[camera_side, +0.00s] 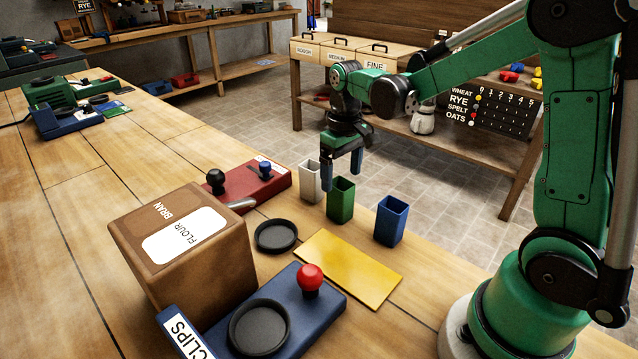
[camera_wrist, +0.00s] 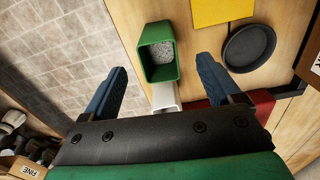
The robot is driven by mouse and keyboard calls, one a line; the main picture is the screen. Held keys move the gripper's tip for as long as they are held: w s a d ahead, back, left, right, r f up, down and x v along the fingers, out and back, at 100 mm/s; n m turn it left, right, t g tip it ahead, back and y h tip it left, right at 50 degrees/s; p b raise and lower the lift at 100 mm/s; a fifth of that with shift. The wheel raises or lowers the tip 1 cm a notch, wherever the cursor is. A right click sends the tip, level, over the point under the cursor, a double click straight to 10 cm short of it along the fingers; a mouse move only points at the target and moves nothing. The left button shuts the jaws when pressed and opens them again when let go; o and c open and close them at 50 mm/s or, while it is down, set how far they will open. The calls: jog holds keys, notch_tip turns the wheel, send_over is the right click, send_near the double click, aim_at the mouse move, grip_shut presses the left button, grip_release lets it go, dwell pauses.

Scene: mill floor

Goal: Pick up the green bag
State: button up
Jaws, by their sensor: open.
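The green bag (camera_side: 340,205) looks like an upright, square, open-topped container on the wooden table. The wrist view shows the green bag (camera_wrist: 160,73) with grey grains inside. My gripper (camera_side: 341,180) points down above it, open and empty, with blue fingers. In the wrist view my gripper (camera_wrist: 162,66) has its fingertips left and right of the green bag, with gaps on both sides. I cannot tell exactly how far above the rim the tips are.
A white bag (camera_side: 310,185) and a blue bag (camera_side: 391,221) stand close on either side. A yellow mat (camera_side: 347,268), a black dish (camera_side: 276,236), a red device (camera_side: 250,187) and a brown box (camera_side: 190,275) are nearby. The table edge lies just beyond the bags.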

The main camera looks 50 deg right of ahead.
aim_at(341, 183)
jog(key=shift+f, duration=2.8)
grip_shut()
